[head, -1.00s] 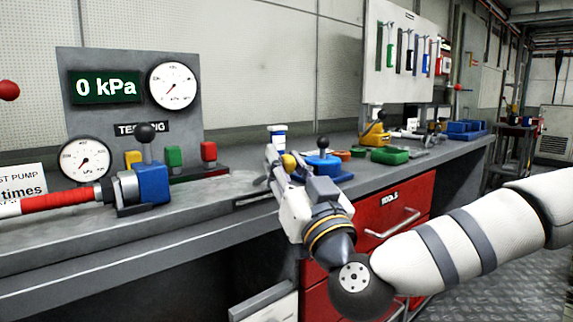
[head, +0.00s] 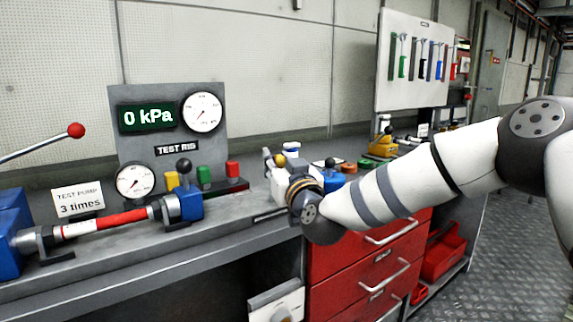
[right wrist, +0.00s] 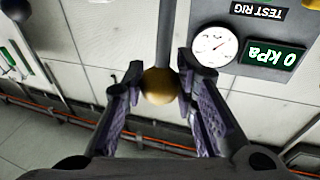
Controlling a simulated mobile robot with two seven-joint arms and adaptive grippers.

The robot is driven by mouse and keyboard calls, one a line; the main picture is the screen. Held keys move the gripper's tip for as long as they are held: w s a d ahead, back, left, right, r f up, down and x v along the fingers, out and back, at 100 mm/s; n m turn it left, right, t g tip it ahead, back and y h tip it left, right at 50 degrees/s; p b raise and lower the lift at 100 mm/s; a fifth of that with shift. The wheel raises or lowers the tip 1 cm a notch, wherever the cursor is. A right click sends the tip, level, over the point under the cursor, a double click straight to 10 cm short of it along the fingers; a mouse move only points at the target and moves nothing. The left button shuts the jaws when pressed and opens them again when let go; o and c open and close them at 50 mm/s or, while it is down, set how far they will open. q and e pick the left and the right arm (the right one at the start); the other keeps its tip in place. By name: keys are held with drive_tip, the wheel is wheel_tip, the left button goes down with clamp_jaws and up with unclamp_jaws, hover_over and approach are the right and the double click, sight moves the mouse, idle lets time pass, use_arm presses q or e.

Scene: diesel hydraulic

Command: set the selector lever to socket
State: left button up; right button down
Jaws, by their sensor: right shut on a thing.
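The selector lever shows as a yellow ball knob (right wrist: 160,86) on a grey rod in the right wrist view. The knob sits between the two fingers of my right gripper (right wrist: 162,80), which is shut on it. In the head view the yellow knob (head: 281,160) shows small at the tip of my right gripper (head: 274,163), above the bench. The lever's base and any socket marking are hidden behind my gripper and wrist. My left gripper is not in view.
The test rig panel (head: 168,168) reads 0 kPa, left of my gripper. A blue valve block (head: 190,206) with a black-knobbed lever stands before it. Red drawers (head: 345,258) are under the bench.

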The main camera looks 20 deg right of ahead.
drive_tip(key=shift+w+a+r, duration=0.2)
drive_tip(key=shift+w+a, duration=0.1)
drive_tip(key=shift+w, duration=0.45)
drive_tip(key=shift+w+a+r, duration=0.15)
drive_tip(key=shift+w+a, duration=0.15)
drive_tip(key=shift+w, duration=0.4)
drive_tip(key=shift+f, duration=0.1)
drive_tip(key=c, duration=1.3)
unclamp_jaws()
drive_tip(key=shift+a, duration=0.15)
drive_tip(key=shift+f, duration=0.1)
drive_tip(key=s, duration=0.4)
drive_tip(key=s+f, duration=0.1)
drive_tip(key=s, duration=0.3)
drive_tip(key=s+d, duration=0.1)
drive_tip(key=s, duration=0.2)
drive_tip(key=shift+s+f, duration=0.25)
drive_tip(key=shift+s, duration=0.15)
